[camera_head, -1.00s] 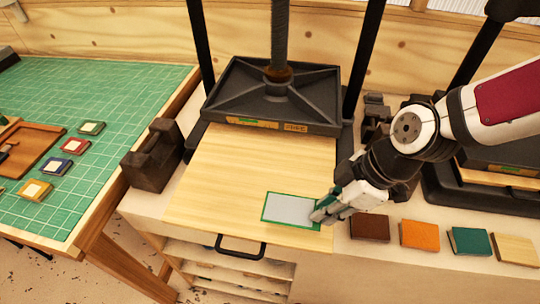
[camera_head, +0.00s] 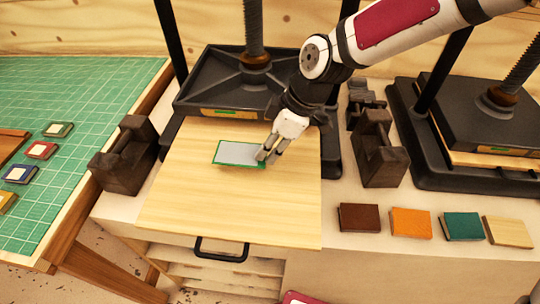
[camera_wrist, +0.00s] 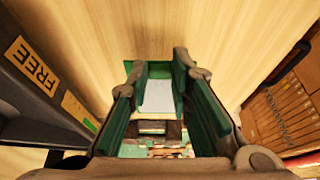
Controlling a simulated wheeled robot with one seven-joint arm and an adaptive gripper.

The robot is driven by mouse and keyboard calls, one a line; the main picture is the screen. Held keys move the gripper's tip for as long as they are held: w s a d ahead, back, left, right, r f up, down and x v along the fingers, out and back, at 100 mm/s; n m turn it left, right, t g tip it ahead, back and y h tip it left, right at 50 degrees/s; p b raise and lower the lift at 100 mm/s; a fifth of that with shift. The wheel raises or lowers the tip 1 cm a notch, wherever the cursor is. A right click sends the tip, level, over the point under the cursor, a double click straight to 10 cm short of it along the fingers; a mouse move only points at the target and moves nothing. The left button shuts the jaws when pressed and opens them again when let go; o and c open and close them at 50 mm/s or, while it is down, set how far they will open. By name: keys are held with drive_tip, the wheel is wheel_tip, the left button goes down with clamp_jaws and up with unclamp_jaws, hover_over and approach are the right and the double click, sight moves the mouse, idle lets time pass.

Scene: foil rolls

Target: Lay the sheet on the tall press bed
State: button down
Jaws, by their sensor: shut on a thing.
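The sheet (camera_head: 236,154) is a pale grey rectangle with a green border. It is over the wooden bed (camera_head: 225,215) of the middle press; I cannot tell whether it touches the bed. My gripper (camera_head: 266,156) is shut on the sheet's right end. In the wrist view the sheet (camera_wrist: 158,97) shows between the green-lined fingers. The middle press's dark platen (camera_head: 228,85) is behind the sheet. In the wrist view a dark edge carries a label reading FREE (camera_wrist: 32,66).
A second press (camera_head: 480,110) stands at the right. Dark weights with handles flank the bed, one left (camera_head: 125,158), one right (camera_head: 379,150). Coloured blocks, including an orange one (camera_head: 411,222), lie at front right. A green mat (camera_head: 75,95) covers the left table. The bed's front is clear.

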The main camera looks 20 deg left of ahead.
sight(270, 169)
wheel_tip(270, 169, down, 3)
drive_tip(key=shift+s+f, duration=0.1)
drive_tip(key=shift+f, duration=0.15)
drive_tip(key=shift+f, duration=0.45)
drive_tip(key=shift+f, duration=0.1)
drive_tip(key=c, duration=1.4)
unclamp_jaws()
drive_tip(key=shift+c, duration=0.2)
